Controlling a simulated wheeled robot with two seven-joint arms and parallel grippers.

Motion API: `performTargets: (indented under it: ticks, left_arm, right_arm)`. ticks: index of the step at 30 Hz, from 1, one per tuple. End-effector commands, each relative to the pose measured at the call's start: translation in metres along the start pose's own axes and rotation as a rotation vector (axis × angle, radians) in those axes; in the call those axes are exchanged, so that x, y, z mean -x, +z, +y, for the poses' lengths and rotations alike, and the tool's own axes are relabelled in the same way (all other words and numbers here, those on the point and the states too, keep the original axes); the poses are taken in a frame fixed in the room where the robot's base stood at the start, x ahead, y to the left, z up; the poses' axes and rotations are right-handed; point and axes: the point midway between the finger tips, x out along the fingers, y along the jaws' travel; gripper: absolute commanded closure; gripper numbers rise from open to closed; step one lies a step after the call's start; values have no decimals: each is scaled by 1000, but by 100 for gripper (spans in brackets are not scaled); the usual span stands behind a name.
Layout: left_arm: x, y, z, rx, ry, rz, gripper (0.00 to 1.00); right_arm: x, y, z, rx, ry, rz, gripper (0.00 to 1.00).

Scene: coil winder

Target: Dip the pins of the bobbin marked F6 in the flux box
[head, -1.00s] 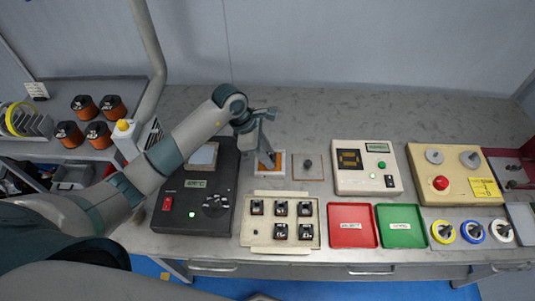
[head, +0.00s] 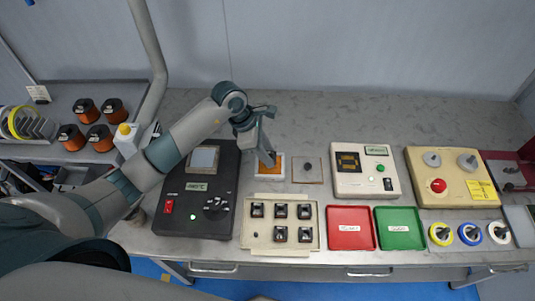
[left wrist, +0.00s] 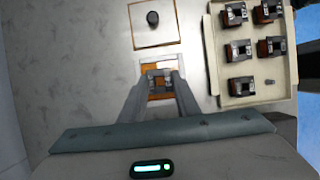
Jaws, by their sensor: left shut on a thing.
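My left gripper (head: 268,158) points down at the flux box (head: 282,172), a small white-rimmed square with an orange inside. In the left wrist view the left gripper (left wrist: 160,86) is shut on a small dark bobbin (left wrist: 159,80). The bobbin is over or in the flux box (left wrist: 147,67); I cannot tell whether its pins touch the flux. Its mark cannot be read. The fingers hide part of the box. My right gripper is not in view.
A cream tray (head: 290,240) with several bobbins stands in front of the flux box; one place is empty. A square plate with a dark knob (head: 307,168) lies to the right. A black machine with a screen (head: 195,210) stands left. Red (head: 350,228) and green (head: 400,228) trays lie right.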

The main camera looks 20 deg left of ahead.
Motion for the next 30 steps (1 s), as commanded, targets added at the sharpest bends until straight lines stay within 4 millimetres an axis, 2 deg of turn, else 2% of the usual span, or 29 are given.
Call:
performTargets:
  ticks: [15,30]
  left_arm:
    - [28,12,0,-1,1,0,93]
    - [29,13,0,-10,-4,0,93]
  right_arm:
    - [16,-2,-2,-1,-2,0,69]
    - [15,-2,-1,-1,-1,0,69]
